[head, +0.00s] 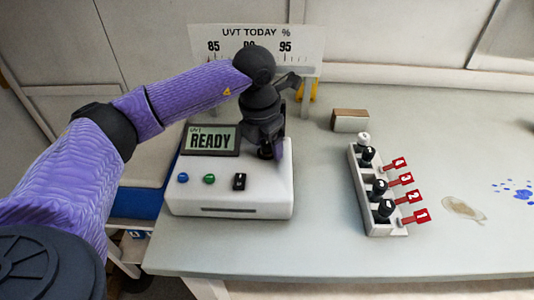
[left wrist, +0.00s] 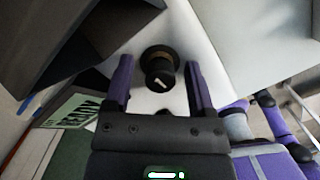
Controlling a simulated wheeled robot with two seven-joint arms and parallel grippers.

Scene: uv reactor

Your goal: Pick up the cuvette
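A black-capped cuvette (left wrist: 160,66) with a white mark on its cap stands in the top of the white UV device (head: 232,192). In the head view the cuvette is mostly hidden by my left gripper (head: 270,145), which points down over the device's right rear. In the left wrist view the purple fingers of this gripper (left wrist: 158,80) are open, one on each side of the cap, with gaps visible. My right gripper is not in view.
The device's screen (head: 211,139) reads READY. Red number tags (head: 414,195) stick out from the rack's right side. A small brown-topped box (head: 350,121) is behind the rack. A beige stain (head: 463,208) and blue spots mark the table. A UVT scale sign (head: 258,42) stands behind.

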